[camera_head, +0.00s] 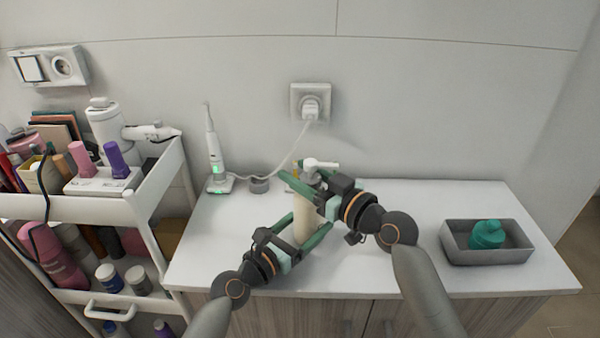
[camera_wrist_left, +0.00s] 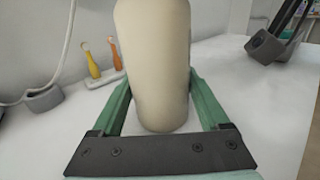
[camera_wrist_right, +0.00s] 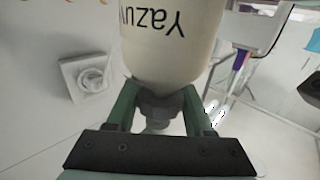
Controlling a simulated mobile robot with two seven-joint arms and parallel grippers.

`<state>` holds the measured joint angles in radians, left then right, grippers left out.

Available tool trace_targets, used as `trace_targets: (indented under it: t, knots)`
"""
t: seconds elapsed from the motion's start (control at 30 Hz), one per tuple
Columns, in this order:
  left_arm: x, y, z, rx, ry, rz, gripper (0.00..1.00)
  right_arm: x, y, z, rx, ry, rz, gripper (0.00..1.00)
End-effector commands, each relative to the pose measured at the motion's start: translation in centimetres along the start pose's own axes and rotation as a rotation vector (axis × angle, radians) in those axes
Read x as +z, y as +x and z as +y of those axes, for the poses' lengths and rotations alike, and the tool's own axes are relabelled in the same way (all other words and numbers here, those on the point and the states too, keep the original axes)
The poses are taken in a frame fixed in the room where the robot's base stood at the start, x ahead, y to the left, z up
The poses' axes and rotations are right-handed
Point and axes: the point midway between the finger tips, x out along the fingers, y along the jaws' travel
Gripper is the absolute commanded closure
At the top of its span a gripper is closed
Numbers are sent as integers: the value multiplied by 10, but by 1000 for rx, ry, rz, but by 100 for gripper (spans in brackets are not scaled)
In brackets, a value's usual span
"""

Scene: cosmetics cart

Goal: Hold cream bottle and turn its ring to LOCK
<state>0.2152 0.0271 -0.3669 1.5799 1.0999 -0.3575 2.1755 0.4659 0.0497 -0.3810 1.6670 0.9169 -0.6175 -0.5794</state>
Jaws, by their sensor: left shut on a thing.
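The cream bottle (camera_head: 304,218) stands upright on the white counter, with a grey ring (camera_wrist_right: 158,104) and a white pump head (camera_head: 320,164) on top. My left gripper (camera_head: 306,232) is shut on the bottle's body, one finger on each side; this also shows in the left wrist view (camera_wrist_left: 158,100). My right gripper (camera_head: 308,190) is higher, with its fingers on either side of the ring in the right wrist view. Whether they press on the ring is unclear. Dark letters show upside down on the bottle in the right wrist view. The ring's lock marks cannot be seen.
A white cart (camera_head: 160,215) full of cosmetics stands at the left. An electric toothbrush (camera_head: 214,155) and a small grey holder (camera_head: 259,185) are at the back. A grey tray (camera_head: 495,257) with a teal bottle (camera_head: 487,234) is at the right.

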Motion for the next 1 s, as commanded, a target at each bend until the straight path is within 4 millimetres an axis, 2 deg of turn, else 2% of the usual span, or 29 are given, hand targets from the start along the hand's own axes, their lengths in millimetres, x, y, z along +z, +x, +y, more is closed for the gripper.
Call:
trace_targets:
  t: [0.07,0.43,0.73,1.0]
  knots:
    - [1,0,0,1,0,-3,100,0,0,0,0,0,0,58]
    - [2,0,0,1,0,-3,100,0,0,0,1,0,0,100]
    - [2,0,0,1,0,-3,100,0,0,0,-18,-3,-1,100]
    - [2,0,0,0,0,-3,100,1,0,-3,-119,-6,-5,100]
